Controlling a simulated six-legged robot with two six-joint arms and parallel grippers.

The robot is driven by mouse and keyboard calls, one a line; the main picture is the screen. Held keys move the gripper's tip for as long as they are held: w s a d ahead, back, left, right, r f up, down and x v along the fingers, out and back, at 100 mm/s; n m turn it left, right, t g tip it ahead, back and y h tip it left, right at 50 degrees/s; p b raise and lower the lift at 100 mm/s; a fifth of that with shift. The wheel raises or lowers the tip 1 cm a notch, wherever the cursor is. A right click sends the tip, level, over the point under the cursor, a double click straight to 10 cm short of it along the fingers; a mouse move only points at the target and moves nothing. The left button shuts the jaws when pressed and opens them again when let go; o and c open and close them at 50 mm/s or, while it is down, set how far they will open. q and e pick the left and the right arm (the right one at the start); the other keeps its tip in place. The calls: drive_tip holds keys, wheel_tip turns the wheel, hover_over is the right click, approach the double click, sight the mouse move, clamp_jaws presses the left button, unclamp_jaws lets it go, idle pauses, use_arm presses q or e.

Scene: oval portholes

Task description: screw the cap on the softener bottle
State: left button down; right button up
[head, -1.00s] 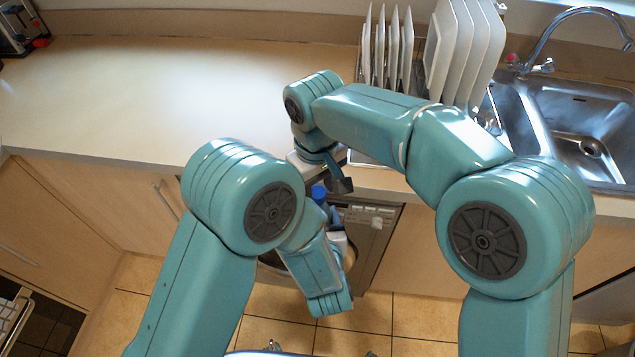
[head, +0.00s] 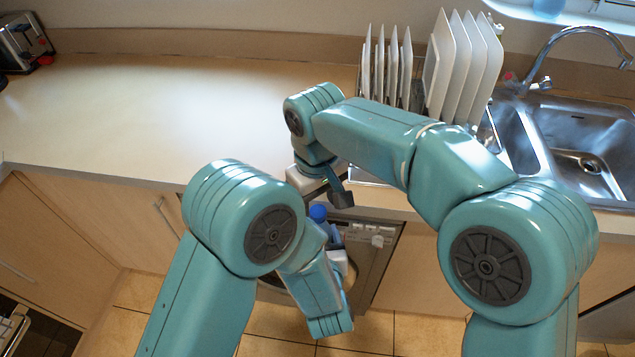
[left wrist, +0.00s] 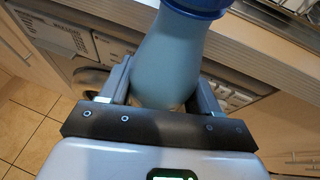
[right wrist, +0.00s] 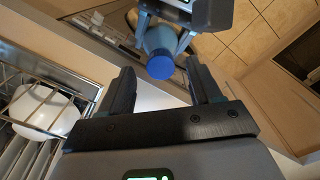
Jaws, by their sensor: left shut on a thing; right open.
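The softener bottle is pale blue and stands out from my left gripper (left wrist: 165,90), which is shut on its body. The bottle (left wrist: 170,55) fills the middle of the left wrist view. The blue cap (left wrist: 200,5) sits at the bottle's mouth; how tightly it is screwed cannot be told. In the head view the cap (head: 318,212) shows just below my right gripper (head: 338,195). In the right wrist view the cap (right wrist: 160,67) appears between and beyond the fingertips of my open right gripper (right wrist: 158,78), apart from them. The bottle (right wrist: 157,38) is partly hidden there.
A rack with upright white plates (head: 455,70) stands behind my right arm, beside the sink (head: 580,150). A front-loading appliance (head: 380,245) is below the counter edge, close behind the bottle.

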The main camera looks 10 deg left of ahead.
use_arm(q)
drive_tip(key=shift+r, duration=0.1)
use_arm(e)
wheel_tip(320, 180, up, 11)
drive_tip(key=shift+f, duration=0.15)
drive_tip(key=shift+a, duration=0.1)
idle(0.3)
drive_tip(key=d+f+m+y, duration=0.15)
drive_tip(key=d+f, duration=0.35)
drive_tip(key=f, duration=0.7)
drive_tip(key=d+f+m+y, duration=0.15)
drive_tip(key=d+f, duration=0.45)
drive_tip(key=f, duration=0.7)
drive_tip(key=s+d+f+m, duration=0.3)
drive_tip(key=s+f, duration=0.5)
drive_tip(key=s, duration=0.1)
drive_tip(key=s+d+f+m+y, duration=0.1)
drive_tip(key=s+f+m, duration=0.3)
drive_tip(key=s+f, duration=0.4)
drive_tip(key=shift+s+d+m, duration=0.3)
drive_tip(key=shift+s+d, duration=0.3)
drive_tip(key=shift+d, duration=0.3)
